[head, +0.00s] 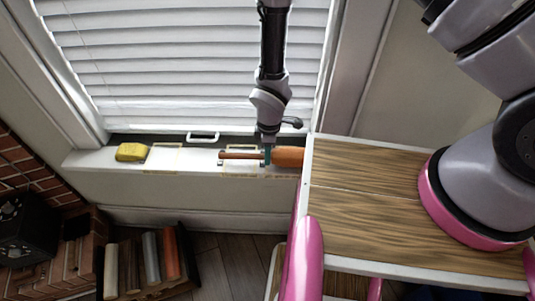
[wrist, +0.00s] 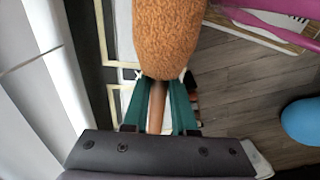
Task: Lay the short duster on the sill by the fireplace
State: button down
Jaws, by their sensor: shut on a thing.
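The duster has a fluffy orange head (head: 288,157) and a thin brown handle (head: 238,154). It lies level along the white sill (head: 200,160) under the window, handle to the left, head to the right. My gripper (head: 266,154) points down and is shut on the handle close to the head. In the wrist view, the teal fingers of my gripper (wrist: 160,92) sit on both sides of the handle (wrist: 157,108), with the orange head (wrist: 168,38) beyond. The duster is over or on the right-hand outlined patch of the sill; I cannot tell whether it touches.
A yellow sponge (head: 131,152) sits at the sill's left end. An empty outlined patch (head: 165,158) lies between it and the duster. A window handle (head: 203,136) stands behind. The wood-topped cart (head: 375,190) is close on the right. The brick fireplace (head: 35,165) and a log crate (head: 145,265) are left.

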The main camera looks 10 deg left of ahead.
jog(key=shift+f, duration=0.5)
jog(key=c, duration=0.6)
grip_release()
jog(key=shift+c, duration=0.2)
jog(key=r, duration=1)
jog(key=shift+d+r, duration=0.2)
jog(key=shift+r, duration=0.2)
